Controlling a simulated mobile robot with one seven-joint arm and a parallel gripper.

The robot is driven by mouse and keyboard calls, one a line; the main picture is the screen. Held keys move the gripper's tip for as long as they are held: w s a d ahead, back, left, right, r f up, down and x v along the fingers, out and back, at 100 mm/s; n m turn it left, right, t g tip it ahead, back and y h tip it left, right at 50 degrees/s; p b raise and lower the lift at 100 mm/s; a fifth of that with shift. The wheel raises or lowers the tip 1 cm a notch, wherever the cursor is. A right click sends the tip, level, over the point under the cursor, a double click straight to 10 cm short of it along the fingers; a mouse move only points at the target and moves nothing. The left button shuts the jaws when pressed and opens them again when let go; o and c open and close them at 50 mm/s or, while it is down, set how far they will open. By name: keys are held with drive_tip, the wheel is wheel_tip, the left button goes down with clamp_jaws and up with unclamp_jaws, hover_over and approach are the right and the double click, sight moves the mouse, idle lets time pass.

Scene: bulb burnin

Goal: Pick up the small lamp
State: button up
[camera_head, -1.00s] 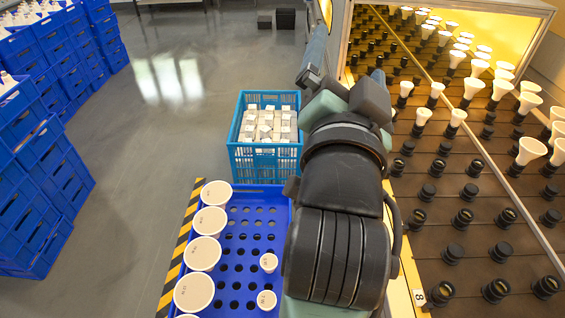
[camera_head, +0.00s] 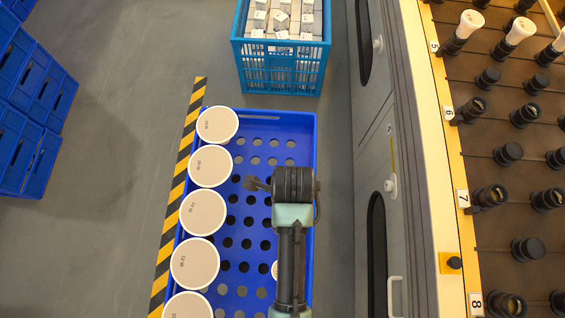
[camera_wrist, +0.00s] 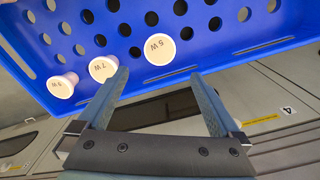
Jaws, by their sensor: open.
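Three small lamps with round white faces sit in the blue tray (camera_wrist: 225,42) in the wrist view. One marked 5 W (camera_wrist: 160,50) lies just beyond and between my fingertips. One marked 7 W (camera_wrist: 103,68) is left of it, close to the left finger. A third (camera_wrist: 62,86) is at the far left. My gripper (camera_wrist: 160,75) is open, with nothing between its fingers. In the head view, my arm covers part of the tray (camera_head: 309,135), and only a sliver of one small lamp (camera_head: 275,270) shows beside it.
Several large white lamps (camera_head: 203,212) line the tray's left side. A light blue crate (camera_head: 280,72) of boxed items stands beyond it. A grey cabinet (camera_head: 375,140) with a rack of black sockets (camera_head: 508,153) is to the right.

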drive_tip(key=f+b, duration=0.1)
drive_tip(key=f, duration=0.2)
drive_tip(key=f+b, duration=0.1)
drive_tip(key=f, duration=0.3)
drive_tip(key=shift+s, duration=0.2)
drive_tip(key=shift+w+a+f+b, duration=0.1)
drive_tip(key=shift+f+b, duration=0.4)
drive_tip(key=shift+f, duration=0.85)
drive_tip(key=shift+w+a+f+b, duration=0.1)
drive_tip(key=shift+f+b, duration=0.35)
drive_tip(key=shift+f, duration=0.9)
drive_tip(key=shift+r, duration=0.1)
drive_tip(key=c, duration=1.3)
